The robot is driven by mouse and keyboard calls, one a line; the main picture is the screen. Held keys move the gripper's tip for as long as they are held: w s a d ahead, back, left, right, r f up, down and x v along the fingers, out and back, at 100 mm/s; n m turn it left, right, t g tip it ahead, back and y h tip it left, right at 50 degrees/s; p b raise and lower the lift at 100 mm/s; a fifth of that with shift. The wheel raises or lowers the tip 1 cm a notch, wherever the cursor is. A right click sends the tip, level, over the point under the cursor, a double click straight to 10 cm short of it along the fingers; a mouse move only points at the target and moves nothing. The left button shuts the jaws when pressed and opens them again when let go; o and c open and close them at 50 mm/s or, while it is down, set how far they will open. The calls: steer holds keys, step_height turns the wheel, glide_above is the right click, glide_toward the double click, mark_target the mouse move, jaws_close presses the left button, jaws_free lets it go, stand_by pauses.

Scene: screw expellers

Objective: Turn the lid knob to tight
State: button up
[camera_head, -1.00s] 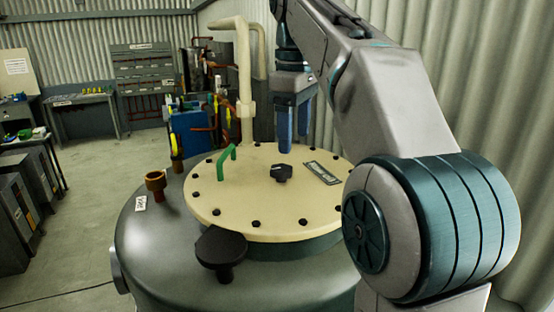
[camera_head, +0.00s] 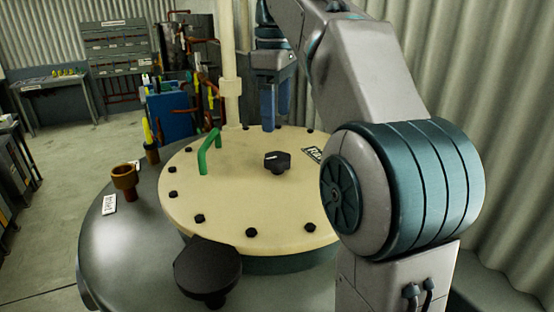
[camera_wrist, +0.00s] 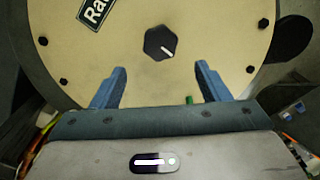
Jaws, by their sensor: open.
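The lid knob (camera_head: 277,161) is a small black knob with a pale pointer line, in the middle of the cream round lid (camera_head: 230,220). In the wrist view the knob (camera_wrist: 160,43) lies beyond my fingertips, centred between them, its pointer line aimed toward the lower right. My gripper (camera_head: 276,122) has blue fingers and hangs above the far side of the lid, behind the knob in the head view. In the wrist view my gripper (camera_wrist: 162,72) is open and empty, fingers wide apart. No tight mark is readable around the knob.
A green handle (camera_head: 209,152) stands on the lid's left, with black bolts around the rim. A label plate (camera_head: 313,154) is partly hidden by my arm. A large black knob (camera_head: 207,270) sits at the front, a brown cup-like fitting (camera_head: 124,181) at left. A cream pipe (camera_head: 229,70) rises behind.

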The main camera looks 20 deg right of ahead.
mark_target(277, 156)
step_height(277, 156, down, 9)
steer(key=shift+s+b, duration=0.15)
steer(key=shift+b, duration=0.4)
steer(key=shift+c, duration=0.3)
steer(key=c, duration=0.9)
